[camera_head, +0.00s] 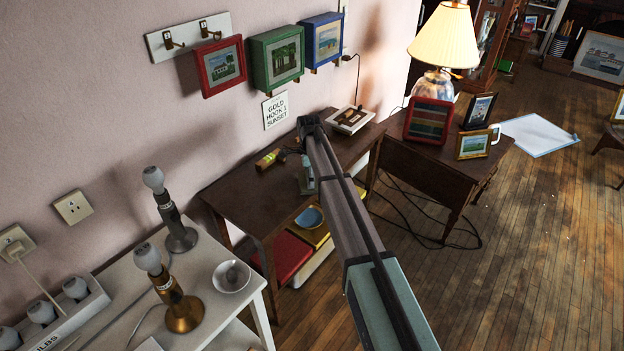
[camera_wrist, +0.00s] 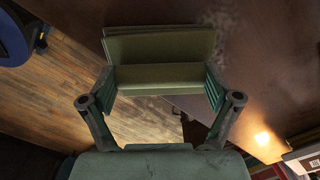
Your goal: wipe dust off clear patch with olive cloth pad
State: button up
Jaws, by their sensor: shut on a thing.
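The olive cloth pad (camera_wrist: 160,44) is in the wrist view, with its block-like grip between the two fingers of my gripper (camera_wrist: 160,79). My gripper is shut on it. The pad is over the dark brown tabletop; I cannot tell whether it touches the wood. A faint grey speckled dust patch (camera_wrist: 211,20) shows on the wood at the pad's upper right; the pad may hide part of it. In the head view my gripper (camera_head: 307,178) is low over the brown side table (camera_head: 235,195), and the pad is hidden by my arm.
A small yellow-and-red item (camera_head: 268,159) lies on the table left of my gripper. A white-framed piece (camera_head: 350,120) lies at the table's back right. Framed pictures hang above. A white table (camera_head: 215,315) with lamp bases stands front left, and a lamp desk (camera_head: 440,165) right.

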jog(key=shift+w+a+b, duration=0.15)
jog(key=shift+w+a, duration=0.7)
jog(key=shift+a, duration=0.3)
jog(key=shift+w+a+b, duration=0.1)
jog(key=shift+w+a, duration=0.8)
jog(key=shift+a, duration=0.25)
jog(key=shift+w+a+b, duration=0.15)
jog(key=shift+w+a, duration=0.7)
jog(key=shift+a, duration=0.3)
jog(key=shift+w+d, duration=0.85)
jog(key=shift+s+d+p, duration=0.2)
jog(key=shift+s+d, duration=0.8)
jog(key=shift+d, duration=0.3)
jog(key=shift+s+d+p, duration=0.2)
jog(key=shift+s+d, duration=0.8)
jog(key=shift+d, duration=0.3)
jog(key=shift+s+d+p, duration=0.2)
jog(key=shift+s+d, duration=0.8)
jog(key=shift+d, duration=0.3)
jog(key=shift+d+r, duration=0.1)
jog(key=shift+r, duration=0.15)
notch_tip(320, 180, up, 8)
jog(key=p, duration=0.3)
jog(key=shift+f+p, duration=0.2)
jog(key=shift+p, duration=0.15)
